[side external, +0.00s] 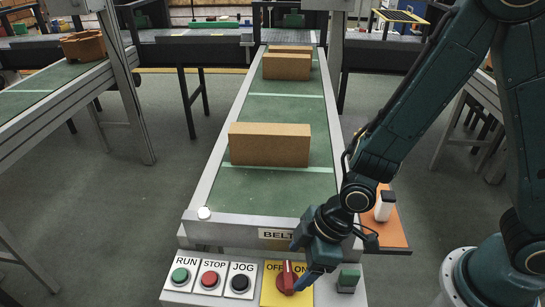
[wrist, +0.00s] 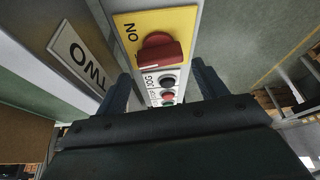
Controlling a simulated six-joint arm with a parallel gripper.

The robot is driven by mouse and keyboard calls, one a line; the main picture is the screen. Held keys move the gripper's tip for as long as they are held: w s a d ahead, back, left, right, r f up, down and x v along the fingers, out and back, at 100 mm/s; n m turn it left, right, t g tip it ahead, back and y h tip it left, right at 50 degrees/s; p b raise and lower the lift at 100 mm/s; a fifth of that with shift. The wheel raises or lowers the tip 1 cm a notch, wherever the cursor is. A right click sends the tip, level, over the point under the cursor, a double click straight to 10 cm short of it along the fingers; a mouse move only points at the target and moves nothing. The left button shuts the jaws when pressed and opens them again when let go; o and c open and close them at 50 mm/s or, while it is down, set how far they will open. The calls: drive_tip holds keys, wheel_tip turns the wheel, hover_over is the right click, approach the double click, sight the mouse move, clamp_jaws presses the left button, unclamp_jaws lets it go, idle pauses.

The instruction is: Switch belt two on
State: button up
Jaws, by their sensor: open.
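A red rotary knob (side external: 288,276) sits on a yellow plate (side external: 268,292) marked OFF and ON. Its ridge stands roughly upright in the side view; I cannot tell which setting it is at. In the wrist view the knob (wrist: 160,52) is near, with ON readable beside it and OFF not seen. My gripper (side external: 303,278) is just right of the knob in the side view, partly covering the plate. In the wrist view my gripper (wrist: 164,88) is open and empty, fingers apart; contact with the knob cannot be told. The belt sign (side external: 277,234) reads BELT, the rest hidden; TWO (wrist: 78,57) shows in the wrist view.
Left of the plate are a green RUN button (side external: 180,275), a red STOP button (side external: 210,279) and a black JOG button (side external: 240,283). Cardboard boxes (side external: 270,145) lie on the green belt (side external: 262,192).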

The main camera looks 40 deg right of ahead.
sight(290, 273)
drive_tip(key=shift+x, duration=2.2)
drive_tip(key=c, duration=0.7)
